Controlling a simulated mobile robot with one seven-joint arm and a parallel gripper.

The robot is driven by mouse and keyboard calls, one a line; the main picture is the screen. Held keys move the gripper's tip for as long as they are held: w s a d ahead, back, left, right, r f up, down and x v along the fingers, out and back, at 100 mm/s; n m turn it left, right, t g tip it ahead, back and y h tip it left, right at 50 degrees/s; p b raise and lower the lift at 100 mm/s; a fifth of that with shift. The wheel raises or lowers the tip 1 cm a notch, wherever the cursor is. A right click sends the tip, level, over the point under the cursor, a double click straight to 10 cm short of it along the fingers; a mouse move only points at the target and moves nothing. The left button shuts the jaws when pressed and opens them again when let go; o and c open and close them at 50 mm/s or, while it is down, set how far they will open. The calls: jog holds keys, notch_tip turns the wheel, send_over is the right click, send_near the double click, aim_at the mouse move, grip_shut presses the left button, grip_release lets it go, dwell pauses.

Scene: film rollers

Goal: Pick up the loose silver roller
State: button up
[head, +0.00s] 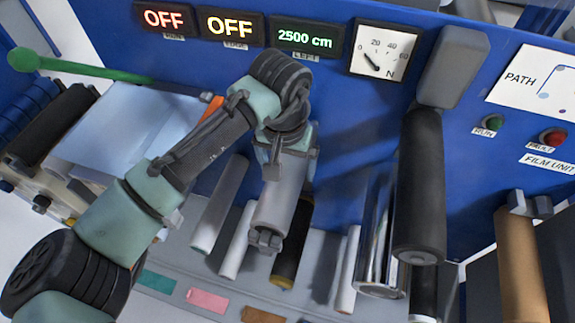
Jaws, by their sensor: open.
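A shiny silver roller (378,245) stands upright right of centre. The black roller beside it hides part of its right side, and I cannot tell what its lower end rests on. My gripper (265,243) points down, left of the silver roller and clearly apart from it. It is open, small in this view, and I see nothing between its jaws.
A thick black roller (420,190) hangs below a grey block (450,65), close beside the silver roller. A white roller (237,242) and a dark roller (293,255) stand near my gripper. A brown roller (522,260) is at the right. The blue panel (345,130) rises behind.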

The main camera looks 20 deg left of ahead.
jog(key=shift+f, duration=0.55)
jog(key=shift+w+r, duration=0.1)
jog(key=shift+r, duration=0.05)
grip_shut()
